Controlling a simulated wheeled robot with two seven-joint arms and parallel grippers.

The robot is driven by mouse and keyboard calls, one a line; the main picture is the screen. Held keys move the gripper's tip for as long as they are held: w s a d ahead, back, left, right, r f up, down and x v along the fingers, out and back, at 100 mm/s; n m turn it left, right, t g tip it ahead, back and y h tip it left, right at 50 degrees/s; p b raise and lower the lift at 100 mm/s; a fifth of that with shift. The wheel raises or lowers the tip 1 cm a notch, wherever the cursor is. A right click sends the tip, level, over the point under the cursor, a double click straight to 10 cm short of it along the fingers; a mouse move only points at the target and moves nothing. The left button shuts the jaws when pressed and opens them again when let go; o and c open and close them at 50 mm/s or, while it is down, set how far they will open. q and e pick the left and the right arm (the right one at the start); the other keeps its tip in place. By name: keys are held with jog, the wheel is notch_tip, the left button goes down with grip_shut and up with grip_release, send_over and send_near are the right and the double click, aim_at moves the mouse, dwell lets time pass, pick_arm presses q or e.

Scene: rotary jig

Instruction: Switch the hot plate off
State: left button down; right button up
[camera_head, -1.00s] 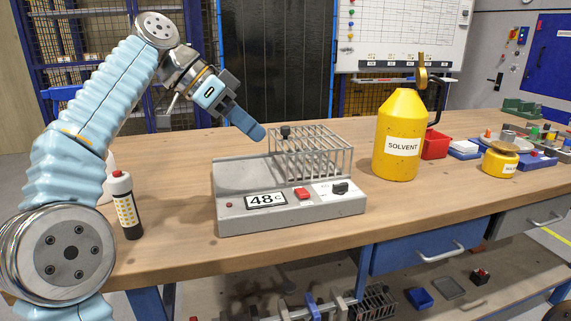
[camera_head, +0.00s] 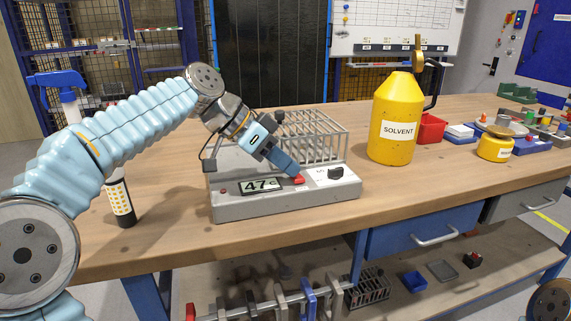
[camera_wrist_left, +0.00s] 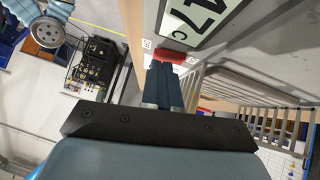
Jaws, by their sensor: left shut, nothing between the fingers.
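The hot plate (camera_head: 285,208) is a grey box on the bench with a wire cage (camera_head: 315,135) on top. Its display (camera_head: 261,186) reads 47 C. A red switch (camera_head: 299,180) sits right of the display, and a black knob (camera_head: 336,172) is further right. My left gripper (camera_head: 294,171) is shut and empty, pointing down at the panel with its fingertips at the red switch. In the left wrist view the fingertips (camera_wrist_left: 166,66) lie over part of the red switch (camera_wrist_left: 180,53). I cannot tell whether they touch it. My right gripper is not in view.
A yellow solvent can (camera_head: 396,120) stands right of the hot plate. A red bin (camera_head: 431,128) and a small yellow pot (camera_head: 496,148) are beyond it. The bench front is clear.

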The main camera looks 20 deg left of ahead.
pick_arm(q)
jog(key=shift+f, duration=0.25)
